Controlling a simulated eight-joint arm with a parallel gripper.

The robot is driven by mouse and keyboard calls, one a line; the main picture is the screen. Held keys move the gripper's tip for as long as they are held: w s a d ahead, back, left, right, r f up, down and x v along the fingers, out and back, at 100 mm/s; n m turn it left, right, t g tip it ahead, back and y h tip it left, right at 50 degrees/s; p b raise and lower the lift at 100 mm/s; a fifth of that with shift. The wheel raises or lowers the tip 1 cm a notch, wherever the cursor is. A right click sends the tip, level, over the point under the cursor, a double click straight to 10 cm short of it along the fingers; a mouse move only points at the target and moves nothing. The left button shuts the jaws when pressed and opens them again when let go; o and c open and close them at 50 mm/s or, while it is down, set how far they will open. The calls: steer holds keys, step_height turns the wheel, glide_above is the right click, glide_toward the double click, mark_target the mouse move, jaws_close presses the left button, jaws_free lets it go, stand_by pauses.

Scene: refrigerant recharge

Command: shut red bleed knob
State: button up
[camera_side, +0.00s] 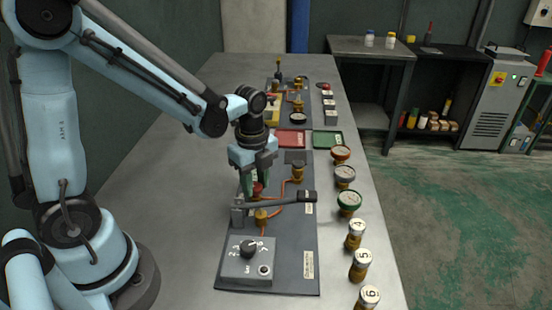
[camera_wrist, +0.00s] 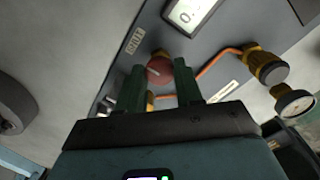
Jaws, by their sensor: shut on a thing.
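The red bleed knob (camera_wrist: 159,68) is round and sits on the grey panel (camera_wrist: 215,58) between my fingertips in the wrist view. My gripper (camera_wrist: 159,74), with two dark green fingers, is shut on the knob. In the side view my gripper (camera_side: 255,186) points down over the near panel, and the red knob (camera_side: 258,189) shows between the fingers, partly hidden by them. A brass fitting (camera_side: 261,216) stands in front of it. The knob's marking and exact turn cannot be read.
A grey lever with a black end (camera_side: 307,197) crosses the panel just in front of my gripper. A dial box (camera_side: 249,262) sits at the panel's near end. Gauges (camera_side: 349,203) and numbered canisters (camera_side: 359,265) line the right edge. Red (camera_side: 291,139) and green (camera_side: 328,141) trays lie behind.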

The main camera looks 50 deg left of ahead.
mark_target(255, 186)
stand_by(0.4)
steer(key=o, duration=1)
steer(key=shift+o, duration=0.2)
steer(key=shift+r, duration=0.1)
step_height(255, 186, up, 12)
steer(key=s+n+t, duration=0.1)
steer(key=n+t, duration=0.1)
steer(key=n, duration=0.4)
steer(key=s+d+f+n+t, duration=0.1)
steer(key=n+t, duration=0.1)
steer(key=n, duration=0.4)
steer(key=s+n+t, duration=0.2)
steer(key=n+t, duration=0.1)
steer(key=n, duration=0.3)
steer(key=shift+s+d+f, duration=0.1)
steer(key=shift+d+f, duration=0.1)
steer(key=shift+f, duration=0.2)
